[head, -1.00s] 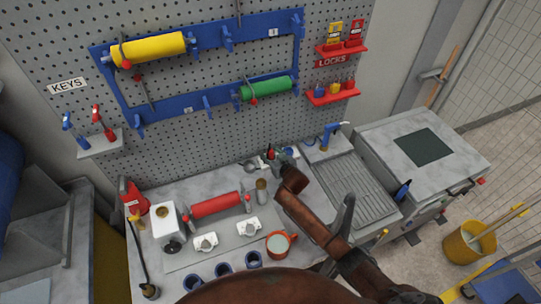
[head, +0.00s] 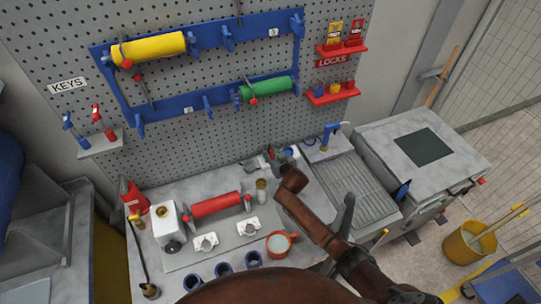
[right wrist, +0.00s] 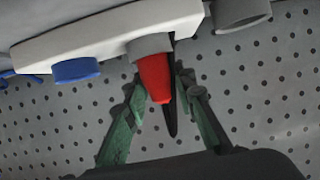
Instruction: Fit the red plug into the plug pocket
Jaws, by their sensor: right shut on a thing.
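My right gripper (head: 276,160) reaches to the back of the bench, close to the pegboard wall. In the right wrist view its green fingers (right wrist: 160,88) are shut on the red plug (right wrist: 154,78), a tapered red piece. The plug's wide end meets a grey round collar (right wrist: 149,48) on the underside of a white block (right wrist: 110,36) as pictured. I cannot tell how deep it sits in the collar. A dark pointed piece shows just behind the plug. My left gripper is not in view.
A blue round plug (right wrist: 77,69) and a grey cylinder (right wrist: 242,14) stand beside the collar. A ribbed drainer (head: 355,188) is to the right.

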